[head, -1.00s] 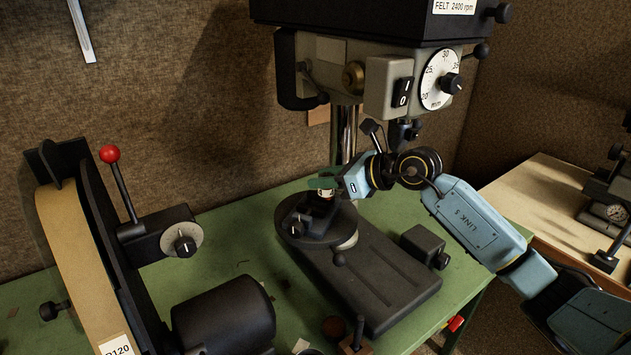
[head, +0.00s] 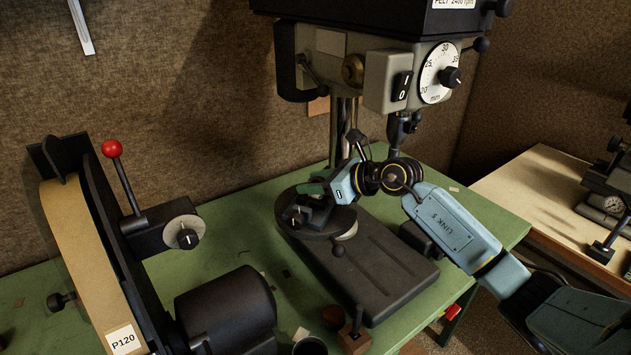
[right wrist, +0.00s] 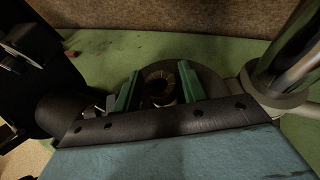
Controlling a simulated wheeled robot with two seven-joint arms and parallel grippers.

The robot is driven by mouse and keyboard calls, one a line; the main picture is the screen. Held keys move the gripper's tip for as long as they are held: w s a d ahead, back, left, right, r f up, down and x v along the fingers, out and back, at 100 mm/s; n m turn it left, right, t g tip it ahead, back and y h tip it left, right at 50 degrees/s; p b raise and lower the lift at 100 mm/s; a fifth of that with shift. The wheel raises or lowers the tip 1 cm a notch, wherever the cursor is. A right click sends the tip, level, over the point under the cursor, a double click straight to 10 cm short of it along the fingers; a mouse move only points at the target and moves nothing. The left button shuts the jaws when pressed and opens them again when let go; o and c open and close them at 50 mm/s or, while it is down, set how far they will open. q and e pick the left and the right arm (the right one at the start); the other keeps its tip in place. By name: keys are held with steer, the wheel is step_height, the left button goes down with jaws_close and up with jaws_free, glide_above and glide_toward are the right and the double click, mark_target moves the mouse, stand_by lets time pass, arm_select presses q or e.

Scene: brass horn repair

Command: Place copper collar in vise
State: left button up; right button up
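My right gripper (head: 318,187) is low over the small dark vise (head: 296,218) on the round drill press table. The collar is mostly hidden by the fingers in the head view. Whether it touches the vise jaws cannot be told. My left gripper is not in view.
The drill press head (head: 385,75) hangs above my right arm, with its column (head: 343,135) close behind. A belt sander (head: 85,265) with a red-knobbed lever stands at the left. The green bench (head: 235,225) has free room between them.

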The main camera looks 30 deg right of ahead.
steer(key=shift+o, duration=0.7)
steer(key=shift+r, duration=0.2)
steer(key=b+v, duration=0.2)
steer(key=v, duration=1)
stand_by(0.3)
